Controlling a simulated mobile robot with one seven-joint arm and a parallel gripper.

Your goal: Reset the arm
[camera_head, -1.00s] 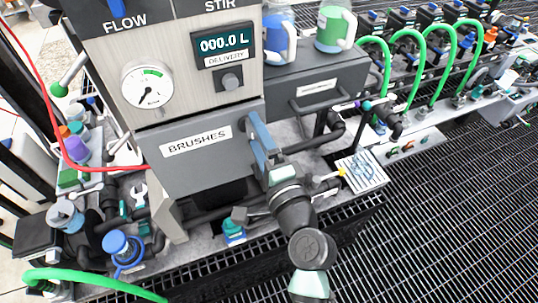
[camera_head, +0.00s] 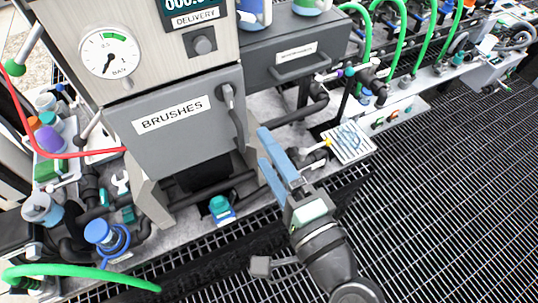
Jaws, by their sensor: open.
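My gripper (camera_head: 264,148), with two pale blue fingers, is open and empty. It is in the lower middle of the view, to the right of the grey door labelled BRUSHES (camera_head: 180,150). The door's dark vertical handle (camera_head: 238,118) is at its right edge, and a small gap shows between it and the fingers. My forearm runs from the gripper down to the lower right. Whether the door is fully closed, I cannot tell.
A grey drawer (camera_head: 265,58) with a handle is right of the door. A white ribbed tray (camera_head: 350,143) lies behind my gripper. Blue-capped fittings (camera_head: 100,232) and a green hose (camera_head: 80,275) are at lower left. Dark floor grating (camera_head: 450,190) at right is clear.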

